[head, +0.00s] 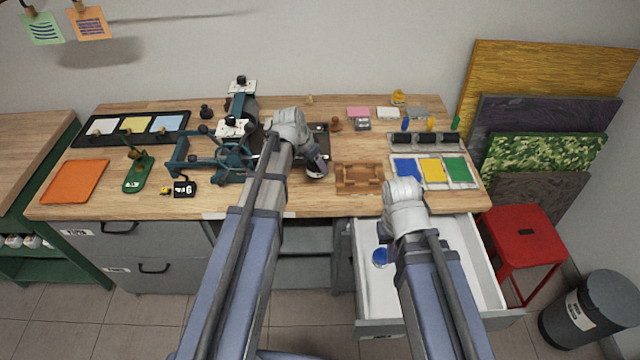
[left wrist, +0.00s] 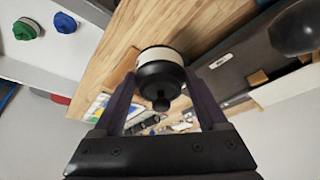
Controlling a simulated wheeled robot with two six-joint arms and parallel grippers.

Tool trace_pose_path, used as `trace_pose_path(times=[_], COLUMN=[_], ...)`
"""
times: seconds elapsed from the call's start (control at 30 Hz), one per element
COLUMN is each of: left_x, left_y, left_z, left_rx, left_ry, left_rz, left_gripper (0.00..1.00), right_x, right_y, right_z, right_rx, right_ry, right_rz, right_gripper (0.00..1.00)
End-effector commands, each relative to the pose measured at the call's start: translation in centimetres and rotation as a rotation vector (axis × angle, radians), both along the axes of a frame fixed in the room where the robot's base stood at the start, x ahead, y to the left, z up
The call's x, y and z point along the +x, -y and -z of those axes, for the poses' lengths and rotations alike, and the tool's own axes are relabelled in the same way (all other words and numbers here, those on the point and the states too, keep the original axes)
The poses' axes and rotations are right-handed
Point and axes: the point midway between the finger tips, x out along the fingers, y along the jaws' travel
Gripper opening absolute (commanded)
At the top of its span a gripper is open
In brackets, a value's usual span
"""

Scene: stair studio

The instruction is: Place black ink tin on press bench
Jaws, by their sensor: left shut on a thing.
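The black ink tin (left wrist: 160,75), with a pale band around it and a black knob, sits between the fingers of my left gripper (left wrist: 160,88) in the left wrist view. In the head view the left gripper (head: 317,162) is shut on the tin (head: 316,174), over the front middle of the wooden press bench (head: 90,208). I cannot tell whether the tin touches the bench top. My right gripper (head: 388,250) points down into the open drawer; its fingers are mostly hidden by my arm.
The open white drawer (head: 485,265) holds a blue tin (head: 380,257); the left wrist view also shows a green tin (left wrist: 24,30) there. A teal press (head: 230,160) stands left of my left arm. A wooden rack (head: 358,178) and colour tray (head: 475,183) lie to the right.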

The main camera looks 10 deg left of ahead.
Motion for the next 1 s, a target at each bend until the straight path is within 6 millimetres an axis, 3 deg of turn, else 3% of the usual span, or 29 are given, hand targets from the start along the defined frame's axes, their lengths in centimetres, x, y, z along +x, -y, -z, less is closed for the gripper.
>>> trace_pose_path(times=[0.27,0.7,1.0], left_x=[0.0,0.0,0.0], left_y=[0.0,0.0,0.0], left_z=[0.6,6.3,6.9], left_rx=[0.0,0.0,0.0], left_ry=[0.0,0.001,0.001], left_rz=[0.0,0.0,0.0], left_gripper=[0.0,0.0,0.0], right_x=[-0.1,-0.1,-0.1], right_y=[0.0,0.0,0.0], right_z=[0.6,6.3,6.9], right_rx=[0.0,0.0,0.0], right_ry=[0.0,0.0,0.0], right_rz=[0.0,0.001,0.001], right_gripper=[0.0,0.0,0.0])
